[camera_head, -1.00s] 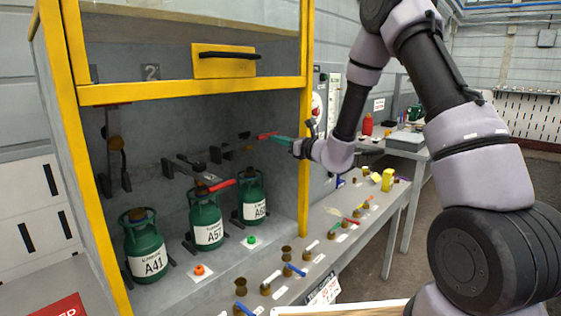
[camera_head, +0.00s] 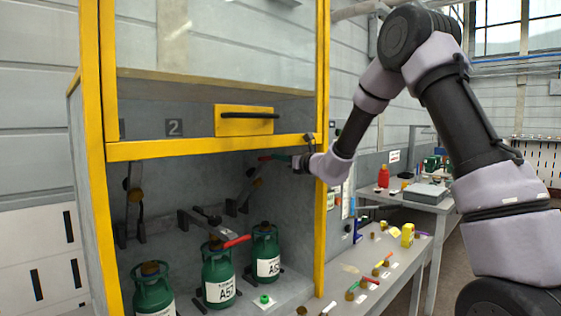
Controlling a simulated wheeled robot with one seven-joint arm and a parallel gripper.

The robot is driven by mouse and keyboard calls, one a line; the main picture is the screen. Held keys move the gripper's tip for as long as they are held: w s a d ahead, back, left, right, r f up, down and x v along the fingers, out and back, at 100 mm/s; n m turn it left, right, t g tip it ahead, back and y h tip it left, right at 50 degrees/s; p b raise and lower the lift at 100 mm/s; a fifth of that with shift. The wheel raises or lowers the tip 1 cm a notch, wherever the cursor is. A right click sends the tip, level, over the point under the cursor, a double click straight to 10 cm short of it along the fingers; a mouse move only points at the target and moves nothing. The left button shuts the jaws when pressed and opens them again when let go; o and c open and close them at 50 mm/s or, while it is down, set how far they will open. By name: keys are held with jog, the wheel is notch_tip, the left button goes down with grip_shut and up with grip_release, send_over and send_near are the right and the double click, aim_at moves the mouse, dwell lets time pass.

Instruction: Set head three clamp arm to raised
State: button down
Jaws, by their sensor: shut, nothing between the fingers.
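The head three clamp arm (camera_head: 257,179), rightmost of the clamp arms in the yellow-framed cabinet, slants steeply up to the right from its pivot. Its red handle tip (camera_head: 265,158) is at the top. My gripper (camera_head: 284,159) reaches in past the right yellow post, its teal fingertips shut at or just right of that red tip; I cannot tell whether they touch. The green A-labelled cylinder (camera_head: 265,250) under head three stands upright, clear of the arm. The fingertips are small and partly hidden by the cabinet edge.
The head two clamp arm (camera_head: 208,225) lies low over the middle cylinder (camera_head: 218,273), red handle pointing right. The head one arm (camera_head: 133,196) stands upright at left. The yellow frame's crossbar (camera_head: 200,148) is close above my gripper. A bench (camera_head: 415,250) with small parts stands right.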

dwell(0.3)
jog(key=v, duration=1)
jog(key=shift+s+d, duration=0.25)
jog(key=shift+d, duration=0.1)
